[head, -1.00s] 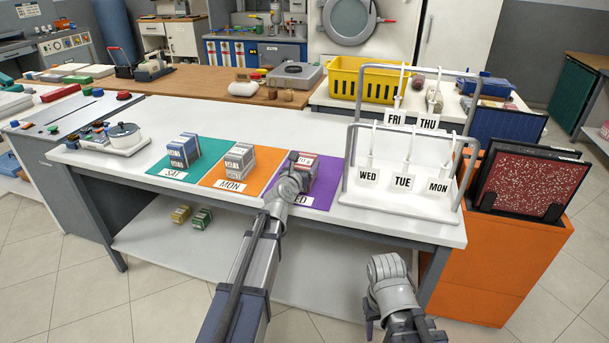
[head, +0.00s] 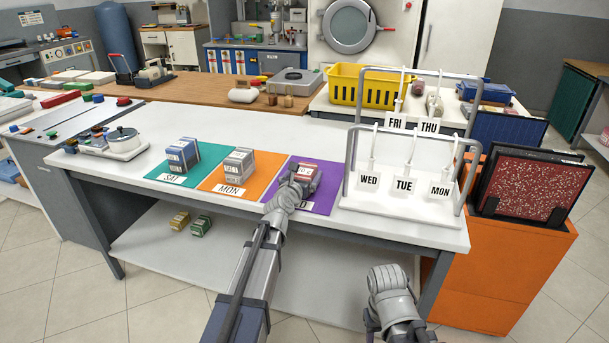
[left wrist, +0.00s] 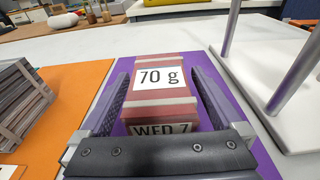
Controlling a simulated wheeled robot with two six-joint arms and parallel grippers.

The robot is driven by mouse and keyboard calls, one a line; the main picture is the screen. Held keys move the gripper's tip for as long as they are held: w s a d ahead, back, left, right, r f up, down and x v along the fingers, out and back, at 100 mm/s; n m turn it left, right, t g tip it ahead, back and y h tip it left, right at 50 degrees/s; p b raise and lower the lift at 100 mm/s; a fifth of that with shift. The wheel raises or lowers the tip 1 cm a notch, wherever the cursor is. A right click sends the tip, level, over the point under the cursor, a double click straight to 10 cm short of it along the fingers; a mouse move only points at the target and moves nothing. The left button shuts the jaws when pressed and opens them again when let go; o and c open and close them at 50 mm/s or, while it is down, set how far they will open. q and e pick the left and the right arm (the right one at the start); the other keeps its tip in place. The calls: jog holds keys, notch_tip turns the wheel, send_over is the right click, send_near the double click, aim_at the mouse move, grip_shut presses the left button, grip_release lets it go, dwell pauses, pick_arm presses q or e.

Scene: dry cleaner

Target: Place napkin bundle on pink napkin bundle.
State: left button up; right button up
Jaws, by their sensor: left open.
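A pink napkin bundle (head: 309,175) with white bands lies on the purple mat (head: 325,197). In the left wrist view, the pink bundle (left wrist: 160,100) shows a "70 g" label on top and "WED 7" on its near face. My left gripper (left wrist: 162,80) is open, with one finger on each side of this bundle and gaps showing. In the head view my left gripper (head: 297,182) hides its near side. I cannot tell whether another bundle lies under it. My right gripper's fingers are not clearly seen; its arm is at lower right.
Grey bundles stand on the orange MON mat (head: 260,182), blue-grey ones on the green SAT mat (head: 160,172). A white rack (head: 400,205) with hanging day tags stands close right of the purple mat. Two bundles (head: 200,226) sit on the lower shelf.

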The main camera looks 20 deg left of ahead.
pick_arm(q)
jog(key=shift+r, duration=0.25)
jog(key=s, duration=0.4)
jog(key=s+r+p, duration=0.1)
jog(key=s, duration=0.3)
jog(key=s+p, duration=0.1)
jog(key=s, duration=0.3)
jog(key=shift+a+r, duration=0.2)
jog(key=shift+r, duration=0.05)
